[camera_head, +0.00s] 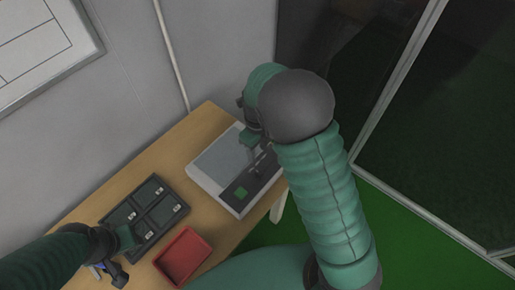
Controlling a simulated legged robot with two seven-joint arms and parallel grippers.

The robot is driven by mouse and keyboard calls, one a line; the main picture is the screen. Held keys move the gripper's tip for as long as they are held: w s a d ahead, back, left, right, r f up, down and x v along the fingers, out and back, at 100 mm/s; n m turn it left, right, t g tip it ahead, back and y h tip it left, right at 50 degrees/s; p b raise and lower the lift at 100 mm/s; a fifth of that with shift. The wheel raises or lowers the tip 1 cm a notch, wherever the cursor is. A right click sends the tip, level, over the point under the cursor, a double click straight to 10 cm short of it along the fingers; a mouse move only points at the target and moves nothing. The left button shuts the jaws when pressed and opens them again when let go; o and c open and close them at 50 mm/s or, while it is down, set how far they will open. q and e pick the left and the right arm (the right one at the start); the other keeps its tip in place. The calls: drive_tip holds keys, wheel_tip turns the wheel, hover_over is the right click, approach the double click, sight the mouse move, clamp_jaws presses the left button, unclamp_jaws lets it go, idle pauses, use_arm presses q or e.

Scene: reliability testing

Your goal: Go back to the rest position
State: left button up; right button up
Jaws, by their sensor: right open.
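My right arm comes in from the lower right, and its dark elbow and green sleeve stand in front of the right side of the table. My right gripper (258,158) is open over the right part of a white device with a grey panel (220,160). The arm partly hides the device, and I cannot tell whether the gripper touches it. My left gripper (113,271) is at the lower left, just in front of a dark compartment tray (144,233). Its fingers are small and dark, and I cannot tell whether they are open.
A red tray (184,256) stands on the wooden table (107,199) between the dark tray and the table's front edge. A grey wall with a cable (171,55) is behind the table. Green floor (408,235) and a glass partition (390,95) are on the right.

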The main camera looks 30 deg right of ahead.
drive_tip(key=shift+d+r, duration=0.1)
drive_tip(key=shift+r, duration=0.25)
drive_tip(key=s+a+r+n+t, duration=0.1)
drive_tip(key=s+n, duration=0.5)
drive_tip(key=n, duration=0.9)
drive_tip(key=s+a+r+n+t+b, duration=0.1)
drive_tip(key=s+n, duration=0.5)
drive_tip(key=n, duration=1)
drive_tip(key=shift+s+a+r+t+b, duration=0.15)
drive_tip(key=shift+s+a+t+b, duration=0.15)
drive_tip(key=shift+a, duration=0.55)
